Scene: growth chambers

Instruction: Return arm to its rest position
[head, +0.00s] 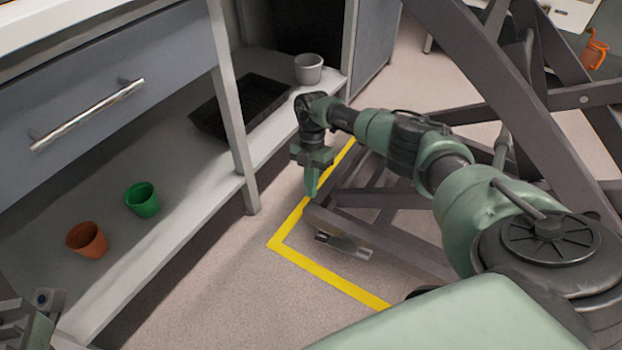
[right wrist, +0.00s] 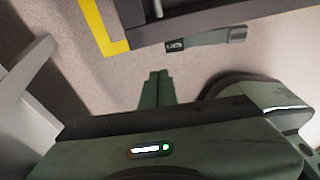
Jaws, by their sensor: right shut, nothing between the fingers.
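My right arm (head: 405,145) reaches in from the right in the head view. My right gripper (head: 312,185) points down at the end of it, above the floor and beside the yellow floor line. It is shut and empty. In the right wrist view its two green fingers (right wrist: 157,86) lie side by side over bare floor. At the lower left corner of the head view is a small part of my left arm; its fingers do not show.
A low shelf (head: 185,210) at left carries an orange pot (head: 87,240), a green pot (head: 142,199), a black tray (head: 243,104) and a grey pot (head: 308,68). A grey metal frame (head: 385,200) stands close beside my right gripper. Floor (head: 240,300) in front is clear.

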